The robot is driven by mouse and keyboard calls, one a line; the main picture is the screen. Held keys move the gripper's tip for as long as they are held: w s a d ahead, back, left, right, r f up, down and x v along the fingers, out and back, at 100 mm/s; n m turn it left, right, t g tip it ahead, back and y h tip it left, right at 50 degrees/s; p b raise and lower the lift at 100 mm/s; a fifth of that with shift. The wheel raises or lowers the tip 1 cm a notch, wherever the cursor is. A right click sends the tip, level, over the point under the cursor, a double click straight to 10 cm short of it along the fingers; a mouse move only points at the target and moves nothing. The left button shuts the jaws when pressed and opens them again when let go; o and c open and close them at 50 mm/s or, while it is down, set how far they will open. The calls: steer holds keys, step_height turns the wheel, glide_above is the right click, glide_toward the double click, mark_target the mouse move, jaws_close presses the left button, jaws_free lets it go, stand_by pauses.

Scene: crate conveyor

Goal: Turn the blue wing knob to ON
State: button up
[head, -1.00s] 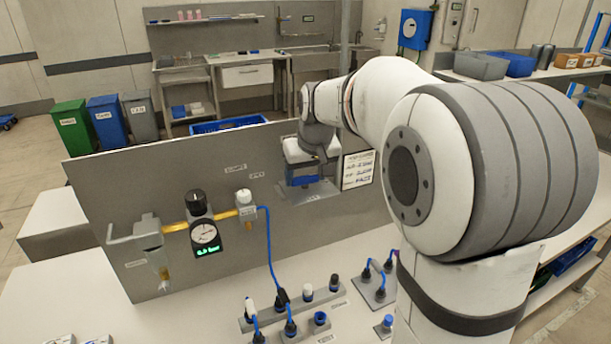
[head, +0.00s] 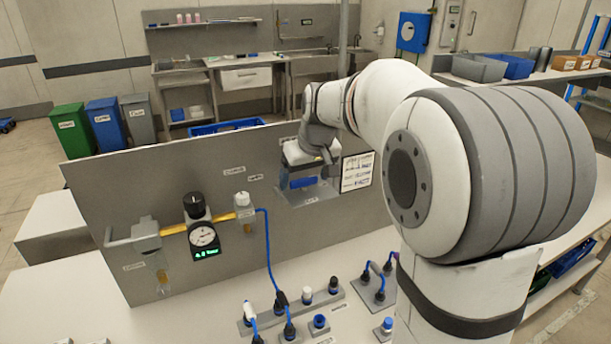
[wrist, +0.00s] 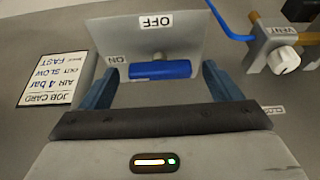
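The blue wing knob (wrist: 160,70) shows in the wrist view as a bar lying crosswise in front of a grey plate. My gripper (wrist: 162,75) is open, with one finger on each side of the bar's ends and a small gap visible at both. In the head view my gripper (head: 303,158) is at the upright panel; a blue patch shows below it, and I cannot tell whether it is knob or finger.
A job card (wrist: 58,80) is left of the plate in the wrist view, and a white vent knob (wrist: 283,60) is at the right. On the grey panel (head: 130,200) a gauge (head: 204,236) sits left of my gripper. Blue cables and plugs (head: 306,295) stand on the table below.

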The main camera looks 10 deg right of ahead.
steer(key=v, duration=0.7)
steer(key=shift+r+b, duration=0.35)
steer(key=shift+b, duration=0.1)
steer(key=shift+s, duration=0.15)
steer(key=s+f, duration=0.5)
steer(key=s, duration=0.3)
steer(key=s+f+m, duration=0.1)
steer(key=s+f, duration=0.4)
steer(key=s, duration=0.3)
steer(key=s+f+m+g+h, duration=0.1)
steer(key=s+f, duration=0.4)
steer(key=s, duration=0.3)
steer(key=shift+s, duration=0.35)
steer(key=shift+r, duration=0.1)
